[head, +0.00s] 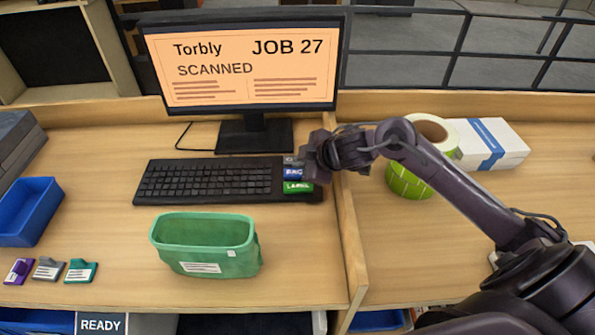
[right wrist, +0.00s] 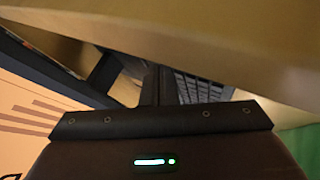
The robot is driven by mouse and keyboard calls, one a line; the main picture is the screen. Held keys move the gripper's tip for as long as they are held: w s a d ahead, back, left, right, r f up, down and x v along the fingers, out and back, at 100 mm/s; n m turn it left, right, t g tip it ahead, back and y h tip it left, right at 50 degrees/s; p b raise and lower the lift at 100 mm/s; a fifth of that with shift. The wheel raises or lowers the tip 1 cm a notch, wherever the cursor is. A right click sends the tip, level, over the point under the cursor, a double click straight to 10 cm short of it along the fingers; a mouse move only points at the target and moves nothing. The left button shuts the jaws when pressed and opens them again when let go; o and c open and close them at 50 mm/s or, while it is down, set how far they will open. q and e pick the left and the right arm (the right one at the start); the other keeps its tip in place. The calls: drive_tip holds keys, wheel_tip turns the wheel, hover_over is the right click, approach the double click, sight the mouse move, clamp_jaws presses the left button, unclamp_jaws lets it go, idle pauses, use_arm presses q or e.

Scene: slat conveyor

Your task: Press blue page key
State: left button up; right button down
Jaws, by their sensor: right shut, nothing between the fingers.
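The blue key (head: 293,172), with a partly hidden white label, sits in a short column of keys at the right end of the black keyboard (head: 208,182). A dark grey key (head: 291,160) is behind it and a green LABEL key (head: 298,187) in front. My right gripper (head: 313,168) is shut and empty, just right of the blue key and covering part of its right side. I cannot tell if it touches the key. In the right wrist view the shut fingers (right wrist: 155,86) point toward the keyboard (right wrist: 190,88). My left gripper is not in view.
A monitor (head: 255,122) showing "JOB 27 SCANNED" stands behind the keyboard. A green bin (head: 207,262) is in front. A wooden divider (head: 350,235) runs right of the keys. Label rolls (head: 408,182) and a white box (head: 503,138) lie beyond it. A blue tray (head: 38,200) is left.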

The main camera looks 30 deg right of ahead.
idle(0.4)
drive_tip(key=shift+f, duration=0.4)
